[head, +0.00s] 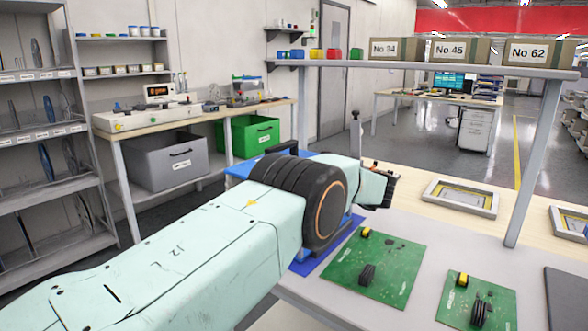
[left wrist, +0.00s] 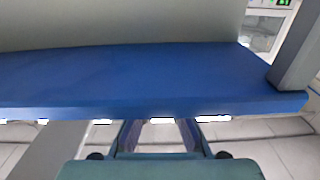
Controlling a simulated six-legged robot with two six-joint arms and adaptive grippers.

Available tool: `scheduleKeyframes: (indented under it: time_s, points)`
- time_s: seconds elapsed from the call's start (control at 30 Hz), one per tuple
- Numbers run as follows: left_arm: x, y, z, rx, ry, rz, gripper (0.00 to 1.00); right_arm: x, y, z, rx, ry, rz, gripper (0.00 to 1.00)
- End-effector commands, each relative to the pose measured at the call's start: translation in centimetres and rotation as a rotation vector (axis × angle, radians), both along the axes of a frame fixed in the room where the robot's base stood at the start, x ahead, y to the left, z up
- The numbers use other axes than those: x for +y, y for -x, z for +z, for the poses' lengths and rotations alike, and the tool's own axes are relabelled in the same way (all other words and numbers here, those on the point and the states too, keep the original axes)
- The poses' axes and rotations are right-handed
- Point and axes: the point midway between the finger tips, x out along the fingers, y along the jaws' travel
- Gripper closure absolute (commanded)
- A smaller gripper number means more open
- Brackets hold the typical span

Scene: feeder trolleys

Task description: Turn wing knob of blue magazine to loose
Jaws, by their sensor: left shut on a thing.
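The blue magazine (head: 240,168) stands on the bench, mostly hidden behind my left arm in the head view. Its blue edge crosses the left wrist view as a wide panel (left wrist: 130,80). My left gripper (head: 385,187) is at the far end of the arm, beside the magazine. In the left wrist view its two fingers (left wrist: 160,132) reach in under the panel's edge, and their tips are hidden. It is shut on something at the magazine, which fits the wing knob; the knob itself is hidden. My right gripper is in neither view.
A blue mat (head: 310,265) and green circuit boards (head: 375,268) lie on the bench at the right front. A framed tray (head: 460,197) lies farther back. A shelf post (head: 533,160) rises at the right, and a thin upright post (head: 356,135) stands behind my wrist.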

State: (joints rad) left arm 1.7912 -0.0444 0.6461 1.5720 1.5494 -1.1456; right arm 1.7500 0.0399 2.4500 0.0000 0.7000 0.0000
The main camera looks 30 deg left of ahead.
Motion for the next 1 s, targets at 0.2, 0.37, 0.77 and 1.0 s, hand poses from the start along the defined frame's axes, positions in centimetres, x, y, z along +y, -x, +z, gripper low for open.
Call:
scheduleKeyframes:
  time_s: [0.2, 0.37, 0.77, 1.0]
  points:
    - [0.0, 0.0, 0.4, -0.006, -0.004, 0.0, 0.81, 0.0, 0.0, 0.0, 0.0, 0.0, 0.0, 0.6]
    - [0.0, 0.0, 0.2, -0.003, -0.002, 0.0, 0.69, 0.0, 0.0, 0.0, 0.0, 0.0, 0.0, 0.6]
    - [-1.0, 0.0, 0.1, -0.001, -0.001, -0.002, 0.69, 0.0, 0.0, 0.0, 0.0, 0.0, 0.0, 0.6]
    - [-5.6, 0.2, 0.0, -0.002, -0.001, -0.004, 0.69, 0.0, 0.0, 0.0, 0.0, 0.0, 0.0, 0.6]
